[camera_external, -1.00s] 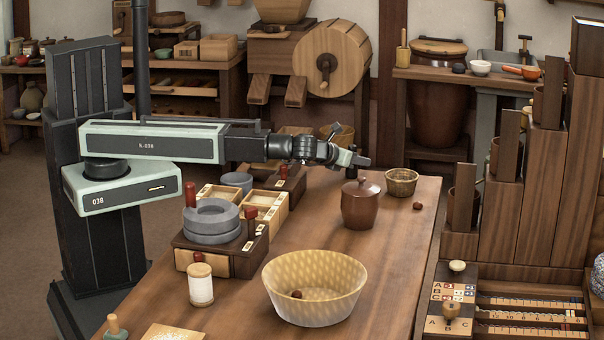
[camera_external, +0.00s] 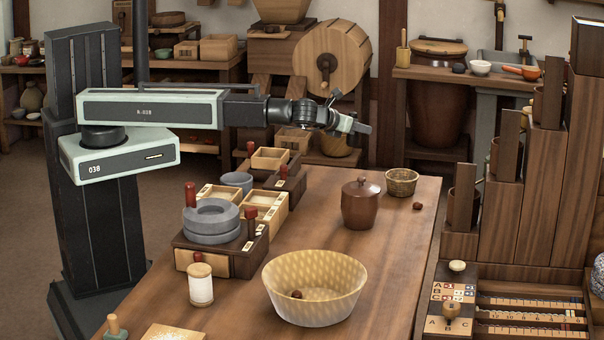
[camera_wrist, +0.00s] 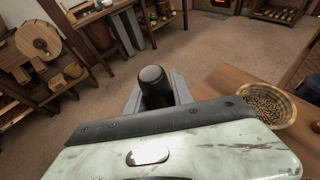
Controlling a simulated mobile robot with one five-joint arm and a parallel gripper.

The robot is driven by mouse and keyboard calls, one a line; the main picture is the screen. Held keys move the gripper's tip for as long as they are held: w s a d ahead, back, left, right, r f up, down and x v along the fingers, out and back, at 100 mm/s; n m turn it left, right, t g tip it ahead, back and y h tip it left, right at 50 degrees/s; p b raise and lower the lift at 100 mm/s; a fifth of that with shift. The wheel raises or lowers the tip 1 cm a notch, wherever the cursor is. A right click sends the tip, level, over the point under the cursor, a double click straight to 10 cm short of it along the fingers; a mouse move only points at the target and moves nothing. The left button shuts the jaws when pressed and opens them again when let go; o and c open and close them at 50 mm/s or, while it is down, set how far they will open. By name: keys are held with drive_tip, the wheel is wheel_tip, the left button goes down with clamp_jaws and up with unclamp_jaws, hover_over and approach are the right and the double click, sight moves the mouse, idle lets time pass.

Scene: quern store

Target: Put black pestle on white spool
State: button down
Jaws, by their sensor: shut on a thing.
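My gripper (camera_external: 360,128) is held high above the far part of the table, at the end of my outstretched arm. In the wrist view, my gripper (camera_wrist: 155,92) is shut on the black pestle (camera_wrist: 152,80), whose dark rounded end shows between the grey fingers. I cannot make out the pestle clearly in the external view. The white spool (camera_external: 201,288), with light wooden ends, stands upright on the near left part of the table, well below and to the left of my gripper. The spool is not in the wrist view.
A woven bowl (camera_external: 314,300) sits right of the spool, and a grey quern (camera_external: 212,222) on a wooden box stands behind it. A lidded brown pot (camera_external: 361,204) and a small basket (camera_external: 401,182) are farther back. The table's right side is mostly clear.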

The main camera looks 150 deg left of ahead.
drive_tip(key=shift+f, duration=0.1)
drive_tip(key=w+d+r+m+t+p, duration=0.2)
drive_tip(key=w+d+m+t, duration=0.1)
drive_tip(key=w+d, duration=1.2)
drive_tip(key=w+d+r+m+t+p, duration=0.2)
drive_tip(key=w+d+m+t, duration=0.15)
drive_tip(key=w+d, duration=1.25)
drive_tip(key=w+d+r+m+t+h+p, duration=0.15)
drive_tip(key=w+d, duration=0.35)
drive_tip(key=d, duration=0.8)
drive_tip(key=w+d+r+m+t+h, duration=0.15)
drive_tip(key=w+d, duration=0.25)
drive_tip(key=d, duration=0.8)
drive_tip(key=w+d+m+t+h+p, duration=0.1)
drive_tip(key=w+d+m+t, duration=0.3)
drive_tip(key=d, duration=0.9)
wheel_tip(320, 180, down, 8)
drive_tip(key=n+g+b, duration=0.1)
drive_tip(key=n+b, duration=0.1)
drive_tip(key=b, duration=0.6)
drive_tip(key=shift+w+a+f, duration=0.2)
drive_tip(key=shift+w+f, duration=0.05)
drive_tip(key=shift+w, duration=0.2)
drive_tip(key=c, duration=1.1)
unclamp_jaws()
drive_tip(key=shift+r, duration=0.1)
